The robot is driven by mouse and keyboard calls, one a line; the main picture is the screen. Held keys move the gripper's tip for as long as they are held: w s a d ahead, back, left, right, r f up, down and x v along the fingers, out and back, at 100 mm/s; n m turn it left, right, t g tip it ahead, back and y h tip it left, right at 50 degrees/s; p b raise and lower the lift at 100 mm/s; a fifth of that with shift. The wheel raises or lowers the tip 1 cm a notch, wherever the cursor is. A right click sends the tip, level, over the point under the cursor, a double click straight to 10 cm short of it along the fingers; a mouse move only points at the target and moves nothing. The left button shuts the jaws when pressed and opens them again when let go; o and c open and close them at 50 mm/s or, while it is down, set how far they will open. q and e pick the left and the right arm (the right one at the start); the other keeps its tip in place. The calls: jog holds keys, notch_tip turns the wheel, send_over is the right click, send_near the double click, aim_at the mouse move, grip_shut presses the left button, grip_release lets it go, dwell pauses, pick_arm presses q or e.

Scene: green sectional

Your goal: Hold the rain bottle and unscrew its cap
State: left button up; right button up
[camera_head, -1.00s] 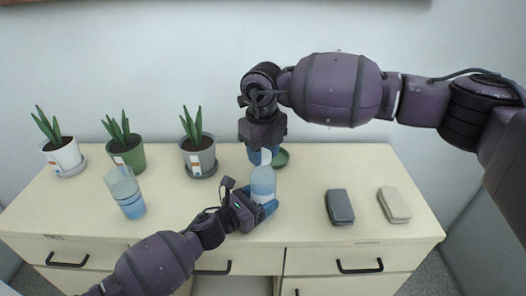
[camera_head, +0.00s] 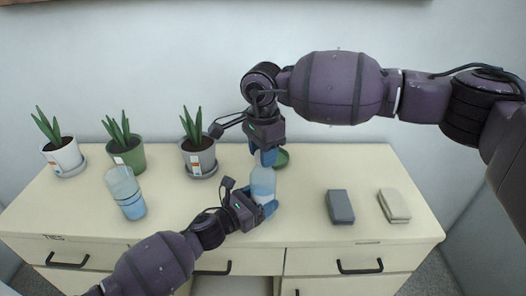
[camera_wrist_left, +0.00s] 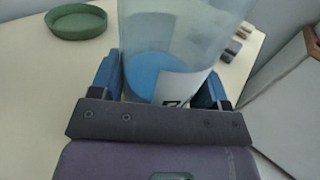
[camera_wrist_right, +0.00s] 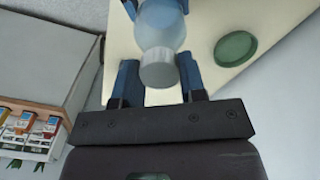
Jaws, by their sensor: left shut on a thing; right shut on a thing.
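The rain bottle (camera_head: 262,182), translucent pale blue, stands upright near the middle of the dresser top. My left gripper (camera_head: 258,208) is shut around its lower body; the left wrist view shows the clear wall (camera_wrist_left: 185,45), blue inside and part of a white label between the fingers. My right gripper (camera_head: 265,157) points down from above and is shut on the cap. The light grey cap (camera_wrist_right: 158,68) shows between its blue fingers in the right wrist view, at the bottle's neck. In the head view the fingers mostly hide the cap.
A second clear container with a blue lower part (camera_head: 125,192) stands at left. Potted plants (camera_head: 126,150) line the back left. A green dish (camera_wrist_right: 235,48) lies behind the bottle. A dark block (camera_head: 340,206) and a beige block (camera_head: 394,204) lie at right.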

jog(key=n, duration=0.8)
jog(key=shift+n, duration=0.3)
jog(key=n, duration=0.7)
jog(key=shift+r, duration=0.4)
jog(key=shift+r, duration=0.7)
jog(key=shift+r, duration=0.1)
